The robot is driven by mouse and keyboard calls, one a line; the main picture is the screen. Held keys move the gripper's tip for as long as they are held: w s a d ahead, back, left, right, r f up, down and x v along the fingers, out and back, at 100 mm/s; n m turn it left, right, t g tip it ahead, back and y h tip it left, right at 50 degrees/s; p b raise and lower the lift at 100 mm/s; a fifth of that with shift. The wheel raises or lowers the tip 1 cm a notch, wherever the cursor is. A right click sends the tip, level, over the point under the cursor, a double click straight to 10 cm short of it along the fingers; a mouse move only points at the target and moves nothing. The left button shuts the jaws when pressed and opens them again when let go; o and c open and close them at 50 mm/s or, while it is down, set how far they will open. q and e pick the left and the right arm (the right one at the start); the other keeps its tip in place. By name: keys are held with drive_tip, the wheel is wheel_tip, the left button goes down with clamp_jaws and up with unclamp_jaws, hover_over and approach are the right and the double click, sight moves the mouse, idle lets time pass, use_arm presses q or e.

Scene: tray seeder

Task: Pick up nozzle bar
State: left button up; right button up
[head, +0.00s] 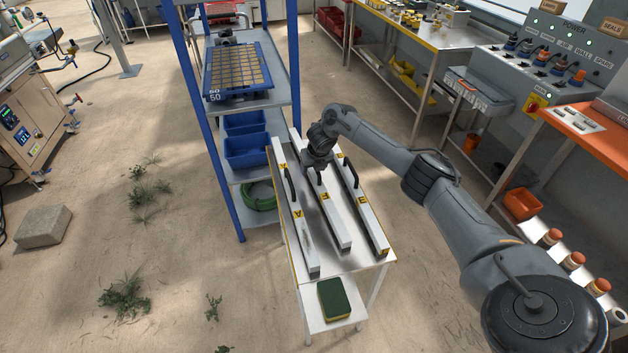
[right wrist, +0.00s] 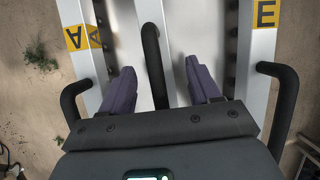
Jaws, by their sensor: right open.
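Three long metal nozzle bars with black handles lie side by side on a small steel table (head: 352,262). The left bar (head: 304,243) has a yellow "A" label, also in the right wrist view (right wrist: 82,37). The middle bar (head: 333,222) lies under my right gripper (head: 318,170). The right bar (head: 372,225) has a yellow "E" label (right wrist: 265,14). In the right wrist view my right gripper (right wrist: 160,72) is open, its fingers on either side of the middle bar's black handle (right wrist: 154,65). Contact cannot be told. My left gripper is not in view.
A green sponge (head: 334,300) lies on the table's lower front shelf. A blue-framed rack with a seed tray (head: 238,97) and blue bins (head: 245,150) stands behind left. Workbenches and a power panel (head: 570,50) line the right. The sandy floor at left is mostly free.

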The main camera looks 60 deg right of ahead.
drive_tip(key=c, duration=1.1)
drive_tip(key=shift+w, duration=0.1)
drive_tip(key=shift+c, duration=0.2)
drive_tip(key=shift+r, duration=0.1)
